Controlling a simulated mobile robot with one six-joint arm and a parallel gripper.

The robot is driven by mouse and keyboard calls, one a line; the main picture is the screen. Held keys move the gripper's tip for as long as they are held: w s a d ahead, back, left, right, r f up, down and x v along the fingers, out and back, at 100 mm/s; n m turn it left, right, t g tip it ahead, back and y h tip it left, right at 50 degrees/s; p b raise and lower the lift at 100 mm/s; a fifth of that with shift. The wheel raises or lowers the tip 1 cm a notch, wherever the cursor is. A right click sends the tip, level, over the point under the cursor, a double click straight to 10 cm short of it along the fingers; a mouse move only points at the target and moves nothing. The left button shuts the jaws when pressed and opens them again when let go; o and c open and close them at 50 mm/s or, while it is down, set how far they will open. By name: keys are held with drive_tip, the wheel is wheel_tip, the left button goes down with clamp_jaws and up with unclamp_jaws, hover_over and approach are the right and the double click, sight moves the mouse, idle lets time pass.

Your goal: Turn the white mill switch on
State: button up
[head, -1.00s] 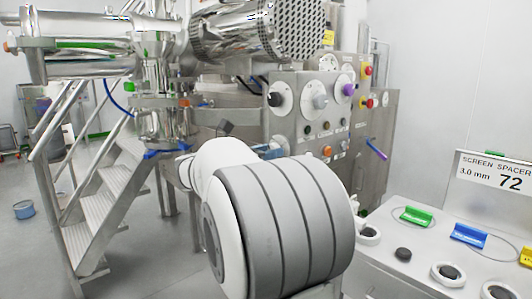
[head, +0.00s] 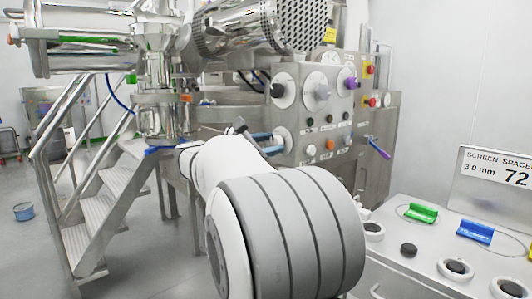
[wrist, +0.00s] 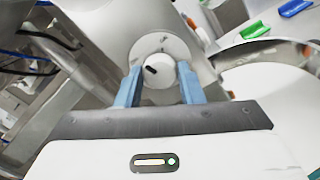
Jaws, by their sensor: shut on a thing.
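The white mill switch (wrist: 158,72) is a round white knob with a short dark mark, on a pale round plate (wrist: 176,45) in the wrist view. My gripper (wrist: 158,88) has one blue finger on each side of the knob and is shut on it. The dark mark lies slanted. In the head view my gripper (head: 272,142) reaches the lower left of the steel control panel (head: 309,80). There the switch's plate (head: 287,137) shows just past the fingers, and the knob is mostly hidden.
Other dials sit above, including a black knob (head: 277,90), a grey knob (head: 322,92) and a purple knob (head: 352,83). A bench (head: 395,278) with green and blue holders stands at right.

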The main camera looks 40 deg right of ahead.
drive_tip(key=m+b, duration=0.5)
drive_tip(key=m, duration=0.1)
drive_tip(key=shift+s+d+f, duration=0.1)
drive_tip(key=m+b, duration=0.3)
drive_tip(key=shift+m, duration=0.3)
drive_tip(key=shift+m+b, duration=0.6)
drive_tip(key=shift+m, duration=0.3)
drive_tip(key=shift+r, duration=0.2)
drive_tip(key=o, duration=0.8)
drive_tip(key=shift+d, duration=0.1)
drive_tip(key=shift+o, duration=1)
drive_tip(key=shift+f, duration=0.15)
drive_tip(key=a+p, duration=0.1)
drive_tip(key=a, duration=0.6)
drive_tip(key=shift+s+a, duration=0.3)
drive_tip(key=shift+a, duration=0.1)
